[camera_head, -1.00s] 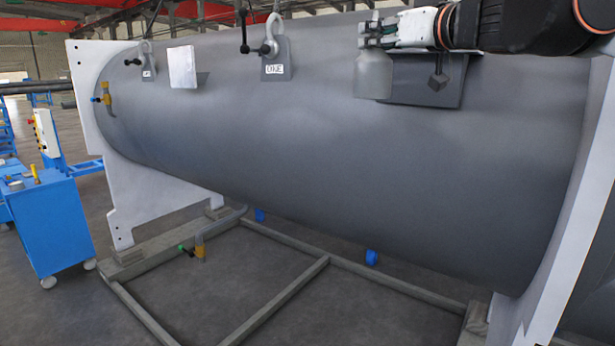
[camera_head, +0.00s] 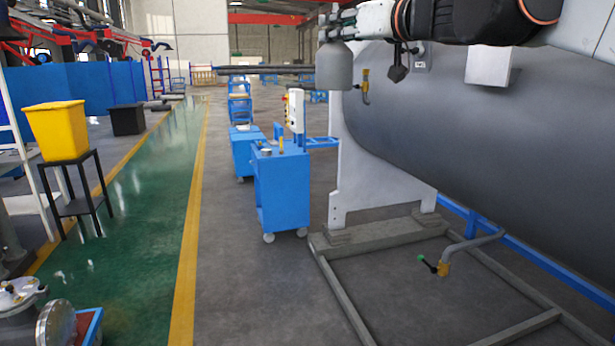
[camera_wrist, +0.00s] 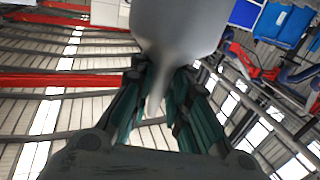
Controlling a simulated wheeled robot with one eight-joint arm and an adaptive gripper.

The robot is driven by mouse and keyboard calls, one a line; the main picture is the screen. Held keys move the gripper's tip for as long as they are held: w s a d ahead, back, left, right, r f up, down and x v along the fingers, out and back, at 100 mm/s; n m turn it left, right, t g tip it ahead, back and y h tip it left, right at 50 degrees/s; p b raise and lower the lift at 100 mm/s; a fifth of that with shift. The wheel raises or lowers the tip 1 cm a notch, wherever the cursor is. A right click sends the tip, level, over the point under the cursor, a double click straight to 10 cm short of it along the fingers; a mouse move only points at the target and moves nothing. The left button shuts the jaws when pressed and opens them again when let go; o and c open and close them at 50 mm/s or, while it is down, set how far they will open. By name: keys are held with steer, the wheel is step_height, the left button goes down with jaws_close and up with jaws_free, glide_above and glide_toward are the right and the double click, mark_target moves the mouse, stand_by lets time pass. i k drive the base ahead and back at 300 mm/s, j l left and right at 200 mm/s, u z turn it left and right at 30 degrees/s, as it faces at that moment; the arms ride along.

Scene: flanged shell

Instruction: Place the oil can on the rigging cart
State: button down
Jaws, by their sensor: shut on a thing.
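My gripper (camera_head: 337,27) is at the top of the head view, shut on the narrow spout of the grey oil can (camera_head: 334,68). The can hangs upright in the air below the fingers, in front of the far end of the big shell. In the wrist view, the gripper's green fingers (camera_wrist: 158,82) close around the spout, and the can's grey body (camera_wrist: 180,22) fills the top middle. A blue wheeled cart (camera_head: 283,194), which looks like the rigging cart, stands left of the shell. A few small items lie on its top.
The grey shell (camera_head: 450,125) and its white end plate (camera_head: 375,165) stand to the right, on a floor frame (camera_head: 340,295). A control box (camera_head: 296,110) stands by the cart. A yellow bin (camera_head: 57,130) on a black stand is at left. The floor left of the cart is clear.

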mark_target(279, 166)
steer(key=i+j+u, duration=0.35)
steer(key=i, duration=0.2)
steer(key=i+j+u, duration=0.3)
steer(key=i, duration=0.25)
steer(key=i+u, duration=0.35)
steer(key=i, duration=2.05)
steer(key=i+z, duration=0.15)
steer(key=i, duration=0.3)
steer(key=i+j+z, duration=0.15)
steer(key=i, duration=0.3)
steer(key=i+j+z, duration=0.15)
steer(key=i, duration=0.3)
steer(key=i+j+z, duration=0.1)
steer(key=i, duration=0.35)
steer(key=i+j+z, duration=0.2)
steer(key=i+z, duration=0.25)
steer(key=i+j+z, duration=0.2)
steer(key=j+z, duration=0.15)
steer(key=z, duration=0.15)
steer(key=i+j+z, duration=0.25)
steer(key=j+z, duration=0.2)
steer(key=i+j+z, duration=0.15)
steer(key=j+z, duration=0.55)
steer(key=j, duration=0.25)
steer(key=i, duration=0.05)
